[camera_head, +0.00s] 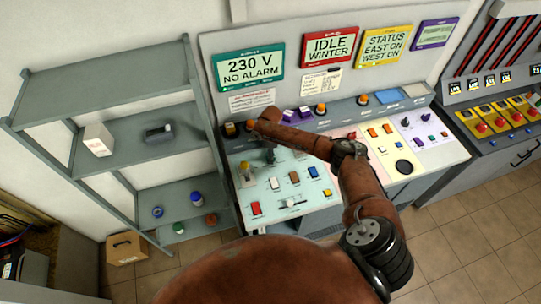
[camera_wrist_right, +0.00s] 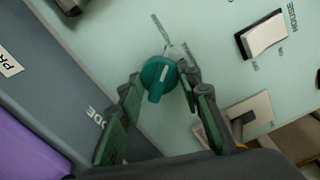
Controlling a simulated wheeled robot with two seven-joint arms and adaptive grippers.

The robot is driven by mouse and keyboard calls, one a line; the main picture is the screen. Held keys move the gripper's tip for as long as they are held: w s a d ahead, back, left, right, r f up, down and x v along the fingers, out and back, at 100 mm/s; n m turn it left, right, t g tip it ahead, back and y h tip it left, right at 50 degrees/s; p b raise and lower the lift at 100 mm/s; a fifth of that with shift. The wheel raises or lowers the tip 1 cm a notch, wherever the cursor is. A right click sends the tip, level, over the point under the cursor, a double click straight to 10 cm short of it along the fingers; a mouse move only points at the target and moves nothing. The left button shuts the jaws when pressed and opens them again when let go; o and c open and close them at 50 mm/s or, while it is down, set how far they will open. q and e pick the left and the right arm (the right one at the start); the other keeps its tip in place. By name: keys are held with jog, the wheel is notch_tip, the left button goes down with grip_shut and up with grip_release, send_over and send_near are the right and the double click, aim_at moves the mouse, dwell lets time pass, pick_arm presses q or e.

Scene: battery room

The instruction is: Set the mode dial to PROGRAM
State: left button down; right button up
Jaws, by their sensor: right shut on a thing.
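The mode dial is a round teal knob (camera_wrist_right: 158,78) with a raised bar, on the pale green panel (camera_wrist_right: 215,90) in the right wrist view. Its bar runs toward the lower left of that picture. Small marks around the dial are too blurred to read. The letters "ODE" show near the left finger. My right gripper (camera_wrist_right: 163,82) has one finger on each side of the dial and is shut on it. In the head view my right gripper (camera_head: 269,156) reaches down to the panel and hides the dial. My left gripper is not in view.
A white rocker switch (camera_wrist_right: 263,36) sits near the dial. Displays read "230 V NO ALARM" (camera_head: 249,68) and "IDLE WINTER" (camera_head: 329,47). A grey shelf (camera_head: 110,75) stands at the left.

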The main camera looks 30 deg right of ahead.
jog(key=shift+n, duration=0.6)
jog(key=o, duration=1.2)
jog(key=shift+c, duration=0.2)
notch_tip(320, 180, up, 12)
jog(key=shift+r, duration=0.1)
